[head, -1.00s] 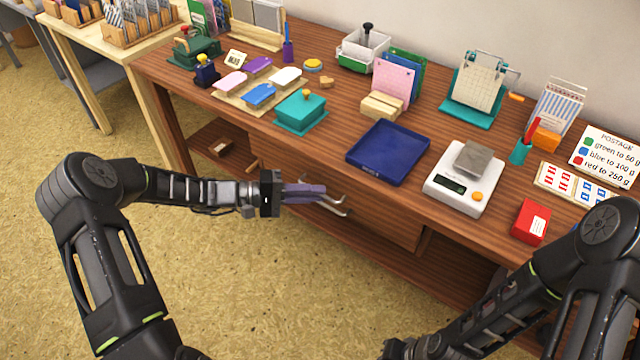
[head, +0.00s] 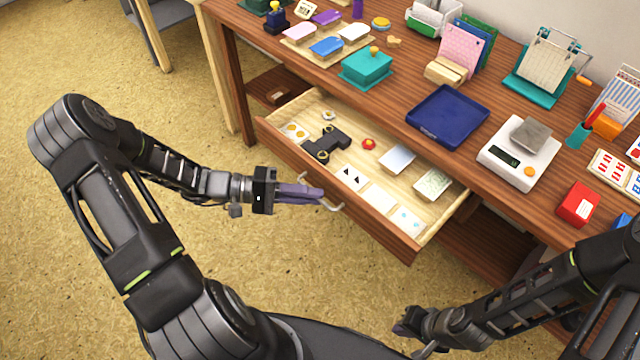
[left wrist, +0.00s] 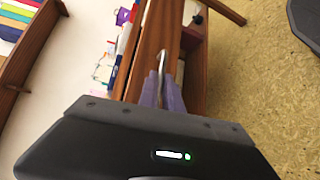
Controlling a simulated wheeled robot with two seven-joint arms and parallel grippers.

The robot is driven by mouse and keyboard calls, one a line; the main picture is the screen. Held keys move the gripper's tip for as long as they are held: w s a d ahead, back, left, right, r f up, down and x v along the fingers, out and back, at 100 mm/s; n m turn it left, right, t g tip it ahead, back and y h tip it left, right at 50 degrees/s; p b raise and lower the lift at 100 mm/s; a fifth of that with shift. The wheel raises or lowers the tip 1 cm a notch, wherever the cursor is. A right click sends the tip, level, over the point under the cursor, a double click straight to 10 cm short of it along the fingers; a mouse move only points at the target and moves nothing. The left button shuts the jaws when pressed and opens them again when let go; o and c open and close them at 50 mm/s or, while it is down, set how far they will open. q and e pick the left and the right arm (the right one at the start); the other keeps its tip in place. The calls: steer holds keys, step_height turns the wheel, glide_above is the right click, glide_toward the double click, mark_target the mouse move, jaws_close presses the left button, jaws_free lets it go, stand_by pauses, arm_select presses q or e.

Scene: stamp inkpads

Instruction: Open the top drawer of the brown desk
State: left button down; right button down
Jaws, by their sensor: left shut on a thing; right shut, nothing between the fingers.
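The brown desk (head: 470,165) has its top drawer (head: 305,165) pulled well out, with its pale inside showing. My left gripper (head: 318,192) is at the drawer front, shut on the metal drawer handle (head: 333,206). In the left wrist view the purple fingers (left wrist: 163,88) close around the handle (left wrist: 161,62). My right gripper (head: 405,325) is low at the bottom of the head view, shut and empty, away from the desk.
The drawer holds a dark stamp-like piece (head: 326,143), a red round piece (head: 368,144) and several cards (head: 378,197). On the desk top stand a blue tray (head: 447,115), a white scale (head: 518,150) and a teal box (head: 367,67). The floor (head: 150,80) in front is clear.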

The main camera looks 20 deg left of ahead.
arm_select(q)
steer(key=shift+s+a, duration=0.1)
steer(key=c, duration=1.5)
jaws_free()
steer(key=shift+v, duration=3.9)
